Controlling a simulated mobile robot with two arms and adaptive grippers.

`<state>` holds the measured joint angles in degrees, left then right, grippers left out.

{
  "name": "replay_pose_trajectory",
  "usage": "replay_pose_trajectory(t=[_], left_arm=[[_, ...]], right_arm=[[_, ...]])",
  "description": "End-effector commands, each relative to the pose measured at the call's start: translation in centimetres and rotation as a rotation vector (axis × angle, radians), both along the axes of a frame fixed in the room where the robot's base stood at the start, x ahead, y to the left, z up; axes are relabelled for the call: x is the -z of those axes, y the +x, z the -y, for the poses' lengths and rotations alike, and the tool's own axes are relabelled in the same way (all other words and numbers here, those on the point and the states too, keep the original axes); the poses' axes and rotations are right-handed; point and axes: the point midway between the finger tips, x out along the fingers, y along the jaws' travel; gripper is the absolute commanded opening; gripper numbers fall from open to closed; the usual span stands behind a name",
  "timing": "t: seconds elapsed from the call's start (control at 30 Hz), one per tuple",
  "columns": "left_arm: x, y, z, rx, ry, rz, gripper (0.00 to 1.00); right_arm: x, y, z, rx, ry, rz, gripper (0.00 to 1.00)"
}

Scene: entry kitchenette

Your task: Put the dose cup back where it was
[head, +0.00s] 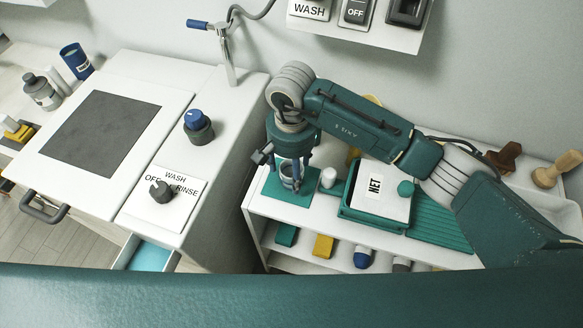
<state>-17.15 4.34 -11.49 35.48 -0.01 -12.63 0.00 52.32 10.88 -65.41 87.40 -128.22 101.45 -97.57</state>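A small grey cup (287,183), which looks like the dose cup, is upright over a green square mat (283,194) at the left end of the white shelf top. My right gripper (293,176) points down right at the cup, with fingers beside its rim. Its arm comes in from the right. I cannot tell whether the fingers press on the cup, or whether the cup rests on the mat. The gripper hides part of the cup. My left gripper is not in view.
A small white cylinder (328,177) stands close right of the mat. Beyond it is a green tray with a white lid (383,188) marked "NET", then a ribbed green mat (440,224). A white counter (227,115) with a faucet (226,60) stands left. Lower shelves hold coloured items.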

Motion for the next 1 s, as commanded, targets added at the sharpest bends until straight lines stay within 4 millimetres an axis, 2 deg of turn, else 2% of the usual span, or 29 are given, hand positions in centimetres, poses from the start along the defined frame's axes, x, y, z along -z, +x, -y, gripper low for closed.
replay_pose_trajectory(t=[0.3, 0.37, 0.47, 0.8, 1.0], left_arm=[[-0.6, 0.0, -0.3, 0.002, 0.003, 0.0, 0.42], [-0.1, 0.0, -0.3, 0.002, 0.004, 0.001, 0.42], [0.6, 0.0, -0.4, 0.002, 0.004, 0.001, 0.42], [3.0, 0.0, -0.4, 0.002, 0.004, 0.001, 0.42], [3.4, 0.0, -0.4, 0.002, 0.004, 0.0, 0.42]], right_arm=[[-0.5, -0.1, 0.0, 0.0, 0.001, -0.002, 0.64], [-0.8, 0.1, 0.0, 0.0, 0.002, 0.003, 0.64], [-2.4, 0.2, 0.0, -0.001, 0.001, 0.007, 0.64], [-9.6, 0.2, 0.0, -0.001, 0.0, 0.004, 0.64], [-11.8, 0.1, 0.0, 0.0, 0.0, 0.001, 0.64]])
